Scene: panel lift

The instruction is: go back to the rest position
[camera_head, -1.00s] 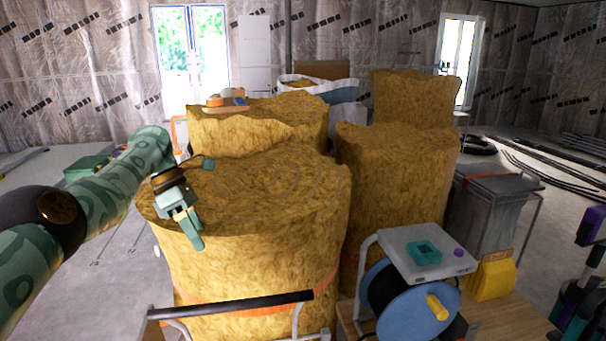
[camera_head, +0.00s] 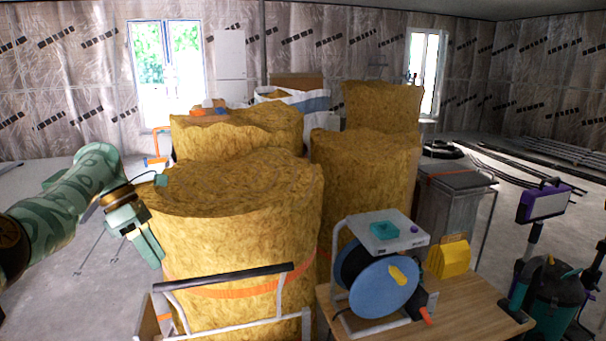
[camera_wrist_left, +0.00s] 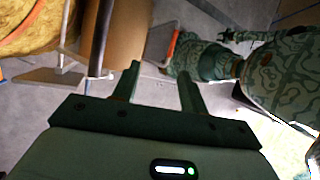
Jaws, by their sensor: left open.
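My left arm comes in from the left in the head view. Its gripper (camera_head: 150,248) hangs pointing down, in front of the left side of the nearest yellow insulation roll (camera_head: 240,235). In the left wrist view the two fingers of this gripper (camera_wrist_left: 158,85) stand apart with nothing between them, so it is open and empty. Grey floor shows beyond the fingertips. My right gripper is not in view.
A trolley with a dark handle bar (camera_head: 225,277) stands before the roll. A wooden table (camera_head: 465,302) carries a blue cable reel (camera_head: 378,287) and a yellow box (camera_head: 448,258). A vacuum cleaner (camera_head: 550,290) stands at right.

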